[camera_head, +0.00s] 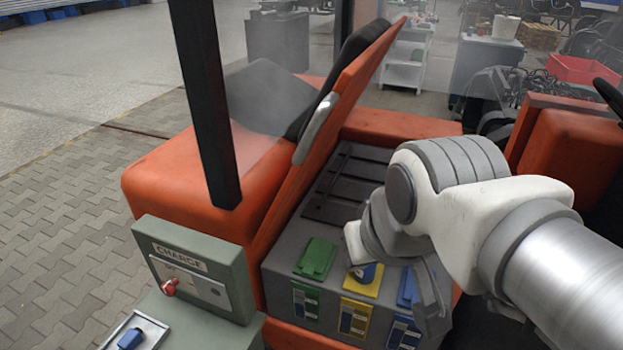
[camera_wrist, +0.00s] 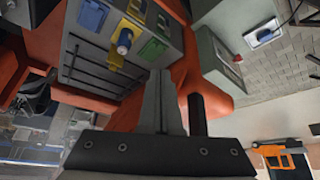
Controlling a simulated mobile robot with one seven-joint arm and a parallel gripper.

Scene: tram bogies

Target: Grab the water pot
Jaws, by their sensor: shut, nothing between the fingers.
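I cannot make out a water pot for certain in either view. My gripper (camera_wrist: 162,78) points out from the bottom of the wrist view, its fingers together with nothing between them. In the head view my gripper (camera_head: 432,318) hangs at the front of the grey socket box (camera_head: 278,272), at the right of its coloured flaps. A blue round-ended piece (camera_head: 366,272) sits at the yellow flap (camera_head: 358,287), partly behind my wrist. It shows in the wrist view as a blue plug-like piece (camera_wrist: 124,40), apart from my fingers.
A green flap (camera_head: 315,258) and a blue flap (camera_head: 407,288) flank the yellow one. The orange seat (camera_head: 180,170) and a dark post (camera_head: 205,110) stand at the left. A green charge box (camera_head: 190,265) is at front left. Paved floor (camera_head: 60,215) lies clear beyond.

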